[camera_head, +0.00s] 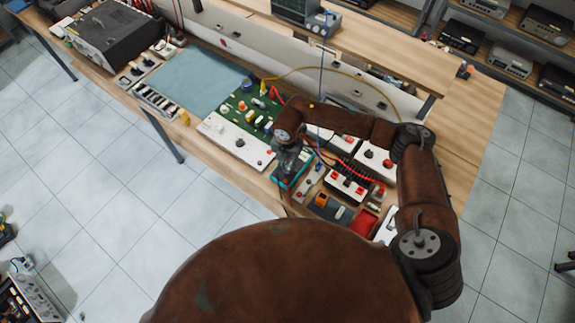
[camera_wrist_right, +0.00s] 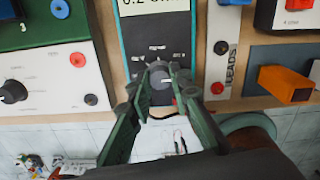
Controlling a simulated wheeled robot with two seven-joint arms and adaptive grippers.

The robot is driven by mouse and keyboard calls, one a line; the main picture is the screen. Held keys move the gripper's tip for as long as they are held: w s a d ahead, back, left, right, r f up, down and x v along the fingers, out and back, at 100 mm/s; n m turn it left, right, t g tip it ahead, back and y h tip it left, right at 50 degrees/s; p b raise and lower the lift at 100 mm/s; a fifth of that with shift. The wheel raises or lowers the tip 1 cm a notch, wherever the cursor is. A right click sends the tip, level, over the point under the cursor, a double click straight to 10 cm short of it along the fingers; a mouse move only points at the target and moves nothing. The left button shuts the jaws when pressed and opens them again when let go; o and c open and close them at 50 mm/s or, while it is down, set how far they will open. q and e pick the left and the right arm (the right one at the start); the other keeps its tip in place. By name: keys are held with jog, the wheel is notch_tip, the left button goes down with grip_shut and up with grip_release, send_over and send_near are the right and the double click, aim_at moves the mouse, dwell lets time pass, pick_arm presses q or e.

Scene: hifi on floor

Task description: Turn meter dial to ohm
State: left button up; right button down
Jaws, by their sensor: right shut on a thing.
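The meter is a dark panel with a teal edge, lying near the front edge of the bench in the head view; its lower part fills the middle of the right wrist view (camera_wrist_right: 128,32). Its display (camera_wrist_right: 157,4) is cut off by the frame and shows "0.2" with further characters. The dial (camera_wrist_right: 160,83) is a round dark knob below the printed marks; its setting is hard to read. My right gripper (camera_wrist_right: 160,77) is shut on the dial, one finger on each side. In the head view my right gripper (camera_head: 288,165) largely covers the meter. My left gripper is out of view.
A white panel with a knob (camera_wrist_right: 14,90) stands left of the meter, and a narrow leads panel (camera_wrist_right: 222,60) right of it. A green circuit board (camera_head: 243,105) and a blue mat (camera_head: 195,78) lie further left. Red and black modules crowd the right side.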

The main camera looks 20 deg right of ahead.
aim_at(287, 168)
jog(key=c, duration=1.7)
grip_release()
jog(key=shift+c, duration=0.2)
jog(key=shift+r, duration=0.1)
notch_tip(287, 168, up, 12)
